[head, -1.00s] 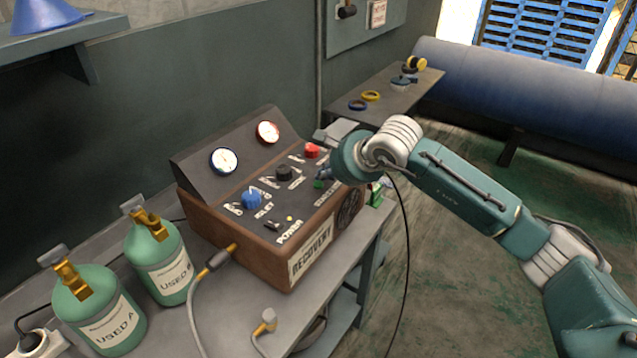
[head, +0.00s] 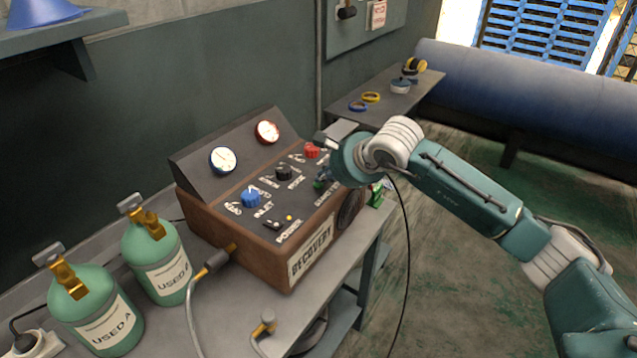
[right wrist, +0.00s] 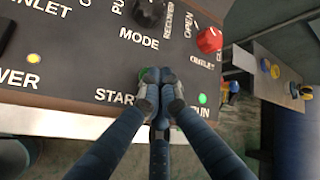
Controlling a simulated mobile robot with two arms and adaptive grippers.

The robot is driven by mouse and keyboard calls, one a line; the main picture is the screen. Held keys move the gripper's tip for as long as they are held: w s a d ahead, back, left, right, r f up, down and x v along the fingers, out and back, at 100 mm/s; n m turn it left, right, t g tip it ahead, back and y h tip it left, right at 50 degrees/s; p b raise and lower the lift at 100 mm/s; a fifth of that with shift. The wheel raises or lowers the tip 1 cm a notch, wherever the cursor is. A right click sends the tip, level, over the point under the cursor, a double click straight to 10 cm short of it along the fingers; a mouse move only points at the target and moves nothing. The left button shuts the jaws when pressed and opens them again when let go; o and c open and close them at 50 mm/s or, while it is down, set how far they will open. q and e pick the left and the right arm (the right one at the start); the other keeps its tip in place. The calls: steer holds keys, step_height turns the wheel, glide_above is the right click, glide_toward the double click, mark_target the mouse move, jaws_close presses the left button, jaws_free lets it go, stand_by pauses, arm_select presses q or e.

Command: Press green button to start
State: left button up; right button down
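The recovery machine (head: 255,245) is a brown box with a dark sloped panel on the workbench. My right gripper (head: 321,180) is over the panel's right part, fingers pointing down. In the right wrist view its fingers (right wrist: 160,92) are closed together with nothing seen between them. The green button (right wrist: 146,74) shows only as a sliver beside the fingertips, above the START label; the fingertips cover the rest. They are at the button, but I cannot tell whether it is pressed in. A green light (right wrist: 202,98) glows by the RUN label. My left gripper is not in view.
The panel has a blue knob (head: 251,197), a black knob (head: 284,173) and a red knob (head: 312,151), with a glowing yellow power light (head: 290,218). Green tanks USED A (head: 95,310) and USED B (head: 157,262) stand left. A hose (head: 195,315) runs from the machine's front.

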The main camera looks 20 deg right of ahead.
steer(key=shift+r, duration=0.45)
step_height(320, 180, up, 6)
steer(key=shift+f+p, duration=0.1)
steer(key=shift+p, duration=1)
